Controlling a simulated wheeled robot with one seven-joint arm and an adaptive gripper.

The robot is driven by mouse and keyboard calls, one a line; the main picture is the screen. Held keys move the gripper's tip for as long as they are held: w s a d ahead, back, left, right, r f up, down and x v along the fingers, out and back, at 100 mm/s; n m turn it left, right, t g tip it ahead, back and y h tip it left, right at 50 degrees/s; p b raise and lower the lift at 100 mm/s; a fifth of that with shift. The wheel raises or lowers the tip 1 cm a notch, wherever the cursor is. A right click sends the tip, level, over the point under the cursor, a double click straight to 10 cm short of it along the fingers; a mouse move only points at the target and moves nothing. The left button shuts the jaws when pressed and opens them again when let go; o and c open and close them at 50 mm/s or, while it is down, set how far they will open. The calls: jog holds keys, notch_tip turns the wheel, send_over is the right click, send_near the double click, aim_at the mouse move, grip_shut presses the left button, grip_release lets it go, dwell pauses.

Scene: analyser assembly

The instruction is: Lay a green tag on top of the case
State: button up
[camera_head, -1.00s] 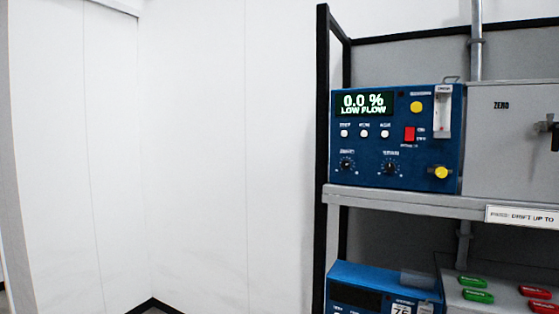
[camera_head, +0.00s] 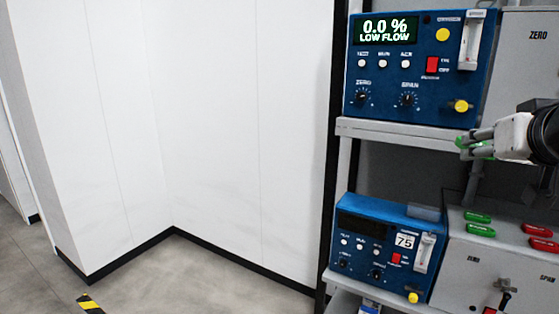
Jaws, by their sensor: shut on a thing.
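My gripper (camera_head: 470,145) is at the right, just in front of the upper shelf edge, shut on a green tag (camera_head: 487,144). Most of the tag is hidden by the fingers. The upper blue case (camera_head: 410,97) stands on the shelf, left of and above my gripper. I cannot tell which case is meant.
Two green tags (camera_head: 479,230) and red tags (camera_head: 539,244) lie on a grey box (camera_head: 462,262) beside the lower case. The grey shelf (camera_head: 395,132) and black post (camera_head: 334,160) frame the space. Floor at left is clear.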

jog(key=shift+w+a+f+n+y, duration=0.6)
jog(key=shift+w+a+f, duration=2.3)
jog(key=shift+f, duration=3.6)
jog(key=shift+w+a+f+n+y, duration=0.55)
jog(key=shift+w+a+f, duration=2.3)
jog(key=shift+f, duration=3.6)
jog(key=shift+w+a+f+n+y, duration=0.55)
jog(key=shift+w+a+f, duration=2.35)
jog(key=shift+f, duration=3.6)
jog(key=w+d+r+b+x, duration=0.1)
jog(key=b+x, duration=0.4)
jog(key=x, duration=0.4)
jog(key=s+f, duration=0.5)
jog(key=shift+s+t, duration=0.2)
jog(key=shift+t, duration=0.1)
jog(key=shift+a, duration=0.15)
